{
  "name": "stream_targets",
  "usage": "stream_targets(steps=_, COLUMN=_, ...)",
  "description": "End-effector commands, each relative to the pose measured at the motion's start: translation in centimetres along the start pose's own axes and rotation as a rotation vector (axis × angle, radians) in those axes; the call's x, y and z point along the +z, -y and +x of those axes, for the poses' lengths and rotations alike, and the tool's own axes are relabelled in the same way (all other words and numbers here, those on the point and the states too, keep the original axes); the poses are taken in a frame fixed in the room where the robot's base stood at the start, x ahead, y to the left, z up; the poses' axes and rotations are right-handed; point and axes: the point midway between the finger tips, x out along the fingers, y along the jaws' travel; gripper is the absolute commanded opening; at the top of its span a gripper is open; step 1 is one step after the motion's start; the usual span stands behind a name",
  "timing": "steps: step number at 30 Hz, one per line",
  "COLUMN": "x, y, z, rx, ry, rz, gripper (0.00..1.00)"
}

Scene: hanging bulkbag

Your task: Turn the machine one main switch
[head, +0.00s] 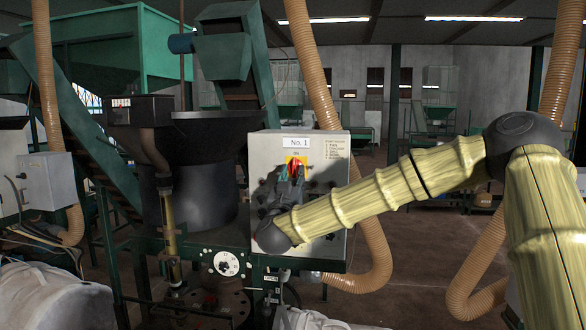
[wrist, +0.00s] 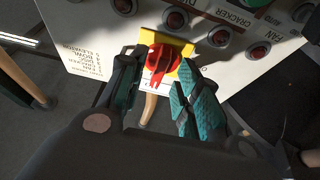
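The main switch is a red rotary handle on a yellow plate (head: 296,160), on the front of the grey control box (head: 335,200) labelled "No. 1". In the wrist view the red handle (wrist: 160,65) shows upside down against its yellow plate (wrist: 178,45). My gripper (head: 291,174) is in front of the switch and partly covers it. In the wrist view my gripper (wrist: 158,72) is open, with one teal-padded finger on each side of the handle. Gaps show between the fingers and the handle. How deep the fingertips reach is hard to tell.
Red push buttons (wrist: 220,37) sit close beside the switch on the panel. A black hopper (head: 200,170) stands left of the box. A tan corrugated hose (head: 375,250) hangs at its right. White bulk bags (head: 50,298) lie low in front.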

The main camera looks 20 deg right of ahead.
Motion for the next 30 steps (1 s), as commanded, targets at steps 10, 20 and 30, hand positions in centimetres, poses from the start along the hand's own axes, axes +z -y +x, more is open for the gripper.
stream_targets(steps=10, x=0.0, y=0.0, z=1.7, rx=0.0, ry=0.001, rz=0.0, gripper=0.33)
stream_targets(steps=20, x=0.0, y=0.0, z=1.6, rx=0.0, ry=0.0, rz=0.0, gripper=0.08)
stream_targets(steps=30, x=-0.1, y=0.0, z=1.7, rx=-0.001, ry=-0.001, rz=-0.004, gripper=0.0)
